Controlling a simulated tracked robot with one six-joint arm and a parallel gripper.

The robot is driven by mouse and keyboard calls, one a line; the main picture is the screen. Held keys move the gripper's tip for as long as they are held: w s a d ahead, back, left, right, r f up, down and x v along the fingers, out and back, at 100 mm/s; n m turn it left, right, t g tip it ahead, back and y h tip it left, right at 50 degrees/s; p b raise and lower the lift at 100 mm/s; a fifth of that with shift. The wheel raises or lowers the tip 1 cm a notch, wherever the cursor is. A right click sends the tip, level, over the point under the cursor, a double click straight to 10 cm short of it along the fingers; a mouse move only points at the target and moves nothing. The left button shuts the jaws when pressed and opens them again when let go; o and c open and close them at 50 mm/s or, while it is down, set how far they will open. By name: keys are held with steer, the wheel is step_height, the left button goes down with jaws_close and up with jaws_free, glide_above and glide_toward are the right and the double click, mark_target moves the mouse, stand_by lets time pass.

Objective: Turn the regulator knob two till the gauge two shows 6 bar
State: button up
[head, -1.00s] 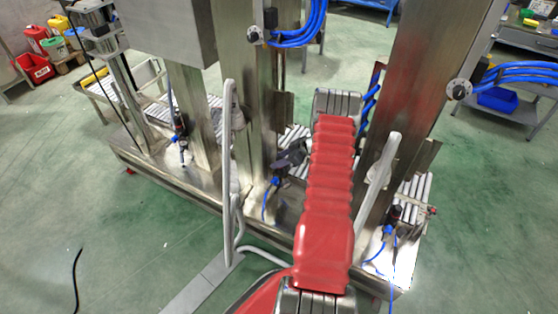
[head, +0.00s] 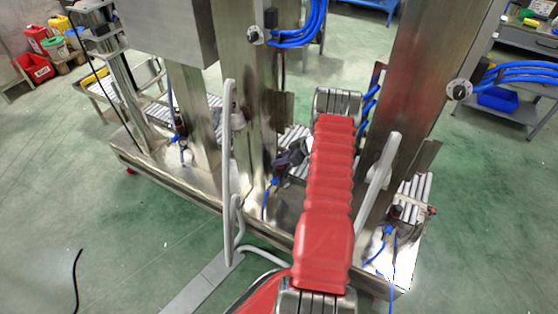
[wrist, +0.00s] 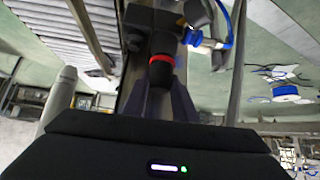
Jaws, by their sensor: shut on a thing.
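In the wrist view, a black regulator knob (wrist: 160,76) with a red ring sits between the two dark fingers of my gripper (wrist: 164,100). The fingers are shut on it. A blue hose fitting (wrist: 196,38) is beside the regulator body. In the head view, my gripper (head: 290,158) is at the middle regulator, beside the middle steel column. The middle knob is hidden there by the gripper. A blue hose (head: 266,200) hangs below it. I cannot make out the face of gauge two or its reading in either view.
Another regulator (head: 179,130) stands to the left and one (head: 394,213) to the right. Steel columns (head: 412,95) and pale upright guards (head: 228,170) flank my arm closely. A roller conveyor (head: 298,138) runs behind. The green floor (head: 120,235) at front left is mostly clear.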

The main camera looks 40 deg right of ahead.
steer(key=shift+w+a+m+h, duration=0.1)
steer(key=shift+m+h, duration=0.4)
steer(key=shift+m, duration=0.2)
steer(key=shift+w+r+m+t+h, duration=0.15)
steer(key=shift+m+t+h, duration=0.15)
steer(key=shift+m+h, duration=2.5)
steer(key=shift+m, duration=0.8)
steer(key=shift+m+g+h, duration=0.3)
steer(key=shift+m+g, duration=0.1)
steer(key=shift+g, duration=0.1)
steer(key=o, duration=1)
steer(key=shift+s, duration=0.2)
steer(key=shift+a, duration=0.1)
